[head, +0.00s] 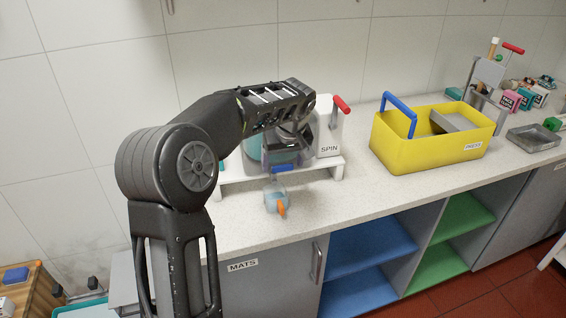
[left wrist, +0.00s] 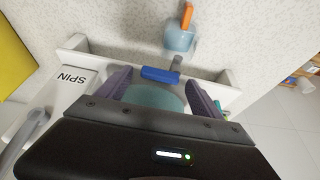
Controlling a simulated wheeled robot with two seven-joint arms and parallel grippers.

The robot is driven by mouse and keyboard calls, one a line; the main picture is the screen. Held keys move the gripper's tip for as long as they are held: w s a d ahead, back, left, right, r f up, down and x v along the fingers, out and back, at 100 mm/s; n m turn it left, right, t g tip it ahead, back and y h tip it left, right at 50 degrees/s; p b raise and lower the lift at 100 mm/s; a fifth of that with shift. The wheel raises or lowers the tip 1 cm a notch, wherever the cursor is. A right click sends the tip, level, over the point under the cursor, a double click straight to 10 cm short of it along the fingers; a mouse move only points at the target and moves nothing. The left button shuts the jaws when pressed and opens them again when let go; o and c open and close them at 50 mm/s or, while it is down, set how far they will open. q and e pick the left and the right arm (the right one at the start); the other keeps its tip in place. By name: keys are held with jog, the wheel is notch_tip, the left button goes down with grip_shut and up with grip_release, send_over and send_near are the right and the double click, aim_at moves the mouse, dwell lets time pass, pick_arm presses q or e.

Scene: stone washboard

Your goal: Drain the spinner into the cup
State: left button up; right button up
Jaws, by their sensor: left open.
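The spinner (head: 328,140) is a white and grey machine with a SPIN label and a red-handled lever, standing on a low white stand on the counter. Its teal drum shows behind my fingers, and its label (left wrist: 72,78) shows in the left wrist view. A blue tap handle (left wrist: 160,74) sits on the grey spout at its front. The cup (head: 273,194), clear bluish with an orange handle, stands on the counter below the spout; it also shows in the left wrist view (left wrist: 179,40). My left gripper (left wrist: 160,88) is open, its fingers either side of the blue handle. Contact is unclear.
A yellow crate (head: 420,150) with a blue handle stands right of the spinner. Further right are a metal tray (head: 533,138), small boxes and a grey stand. The counter (head: 240,212) is clear around the cup. Open shelves (head: 370,250) lie below.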

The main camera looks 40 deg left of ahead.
pick_arm(q)
jog(key=b+v, duration=0.1)
jog(key=v, duration=0.6)
jog(key=shift+d, duration=0.1)
dwell(0.4)
